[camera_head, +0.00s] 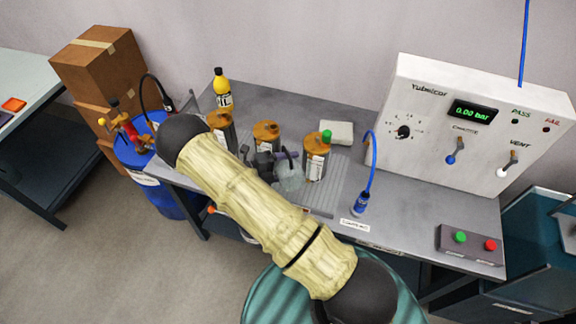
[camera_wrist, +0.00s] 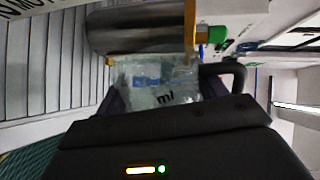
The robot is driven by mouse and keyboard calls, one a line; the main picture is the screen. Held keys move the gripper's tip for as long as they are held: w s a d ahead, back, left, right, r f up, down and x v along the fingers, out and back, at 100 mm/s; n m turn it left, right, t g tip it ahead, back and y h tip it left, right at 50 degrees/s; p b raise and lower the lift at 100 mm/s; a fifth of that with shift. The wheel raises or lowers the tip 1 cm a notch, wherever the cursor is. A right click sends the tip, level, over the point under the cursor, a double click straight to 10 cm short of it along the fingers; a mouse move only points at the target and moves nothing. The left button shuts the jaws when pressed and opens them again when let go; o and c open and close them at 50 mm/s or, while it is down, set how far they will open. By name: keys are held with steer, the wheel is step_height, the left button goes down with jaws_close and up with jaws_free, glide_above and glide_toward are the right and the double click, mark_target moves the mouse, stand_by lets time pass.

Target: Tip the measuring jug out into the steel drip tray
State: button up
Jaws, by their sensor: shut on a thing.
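My gripper (camera_head: 266,161) is shut on the clear measuring jug (camera_head: 291,177), above the ridged steel drip tray (camera_head: 322,201) on the bench. In the wrist view the jug (camera_wrist: 158,82) sits between the fingers, with "ml" and a blue mark on its wall and a dark handle at the right. The tray's ridges (camera_wrist: 50,85) fill the left of that view. The jug's exact tilt and its contents cannot be made out.
A blue drum (camera_head: 140,160) stands left.

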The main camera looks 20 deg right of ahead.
stand_by(0.3)
steer(key=m, duration=0.1)
steer(key=s+m+t, duration=0.1)
steer(key=m, duration=0.1)
steer(key=shift+s+r, duration=0.1)
steer(key=shift+r, duration=0.15)
steer(key=m, duration=0.1)
steer(key=s+m+t, duration=0.1)
steer(key=m, duration=0.1)
steer(key=shift+d+r, duration=0.1)
steer(key=shift+r, duration=0.1)
steer(key=shift+f+b, duration=0.15)
steer(key=shift+b, duration=0.2)
steer(key=shift+s+f+m+b, duration=0.1)
steer(key=shift+f+m+b, duration=0.05)
steer(key=shift+m+b, duration=0.55)
steer(key=m+b, duration=0.2)
steer(key=m+t+b, duration=0.1)
steer(key=m+b, duration=0.1)
steer(key=b, duration=0.1)
steer(key=shift+s+f+h, duration=0.15)
steer(key=shift+h, duration=0.15)
steer(key=m, duration=0.1)
steer(key=m+b, duration=0.1)
steer(key=m+t+b, duration=0.1)
steer(key=shift+w+f+m+h, duration=0.15)
steer(key=shift+w+m+h, duration=0.15)
steer(key=shift+m, duration=0.1)
steer(key=shift+m+b, duration=0.35)
steer(key=shift+m, duration=0.35)
